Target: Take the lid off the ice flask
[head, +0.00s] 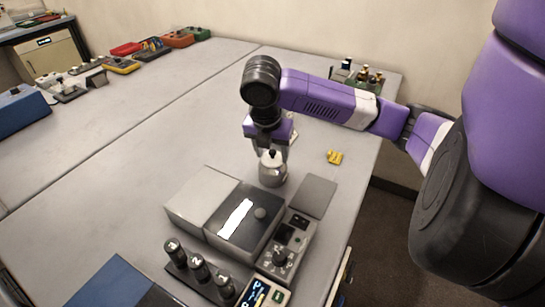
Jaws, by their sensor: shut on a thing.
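The ice flask (271,176) is a small pale grey cylinder standing on the table behind the boxed instrument. Its lid (271,158) has a dark knob on top. My gripper (271,150) points down from above the flask and is shut on the lid's knob. The fingers partly hide the knob. I cannot tell whether the lid is seated on the flask or slightly raised.
A grey and black instrument (248,218) with a control panel stands just in front of the flask. Numbered black cylinders (198,268) stand in a rack at the front. A yellow object (335,157) lies to the right. The table's left middle is clear.

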